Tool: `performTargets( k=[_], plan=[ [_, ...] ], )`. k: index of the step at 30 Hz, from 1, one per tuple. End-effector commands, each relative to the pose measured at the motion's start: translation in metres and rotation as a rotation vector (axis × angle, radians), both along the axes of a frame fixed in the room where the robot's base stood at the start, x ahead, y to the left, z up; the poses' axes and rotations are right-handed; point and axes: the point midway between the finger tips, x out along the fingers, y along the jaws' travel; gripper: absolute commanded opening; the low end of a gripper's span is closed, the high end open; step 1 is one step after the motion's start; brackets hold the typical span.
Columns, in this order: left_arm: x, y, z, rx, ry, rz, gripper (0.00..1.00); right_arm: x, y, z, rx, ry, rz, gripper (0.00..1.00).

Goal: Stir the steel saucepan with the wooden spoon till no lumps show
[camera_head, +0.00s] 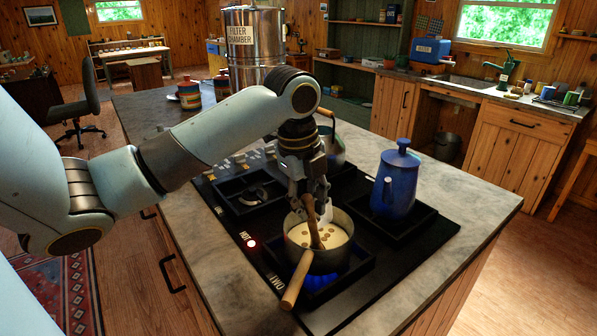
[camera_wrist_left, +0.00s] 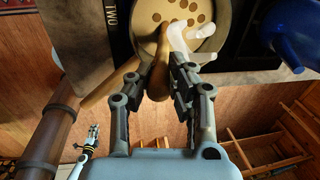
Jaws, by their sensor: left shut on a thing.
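The steel saucepan (camera_head: 338,254) stands on the front burner, its wooden handle (camera_head: 296,280) pointing toward the front left. It holds a cream-coloured liquid (camera_head: 300,233) with several brown lumps on the surface; they also show in the left wrist view (camera_wrist_left: 172,14). My left gripper (camera_head: 309,196) is above the pan, shut on the wooden spoon (camera_head: 315,234). The spoon stands tilted in the liquid, its lower end hidden. In the left wrist view the fingers (camera_wrist_left: 167,82) close around the spoon. A pale whitish shape beside them is unclear. My right gripper is not identifiable.
A blue kettle (camera_head: 395,183) stands close right of the pan, and another pot (camera_head: 334,150) is behind my gripper. Blue flame (camera_head: 318,280) shows under the saucepan. A red light (camera_head: 251,243) glows on the cooktop. The steel filter canister (camera_head: 254,45) stands behind my arm. Countertop front right is clear.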

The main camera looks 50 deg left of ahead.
Motion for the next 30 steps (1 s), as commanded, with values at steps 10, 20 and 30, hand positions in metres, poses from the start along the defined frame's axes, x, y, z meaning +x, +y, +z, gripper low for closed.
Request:
performTargets(
  k=[10,20,30],
  plan=[
    [0.011,-0.005,0.000,0.000,-0.002,0.001,0.00,0.000,-0.001,-0.005,-0.002,0.000,0.001,0.40],
    [0.030,-0.003,-0.001,0.000,0.000,0.001,0.00,0.000,-0.001,-0.011,-0.002,0.000,0.001,0.40],
    [0.044,0.016,0.001,0.001,0.000,0.001,0.00,0.000,-0.001,-0.009,-0.001,0.000,0.001,0.40]
  ],
)
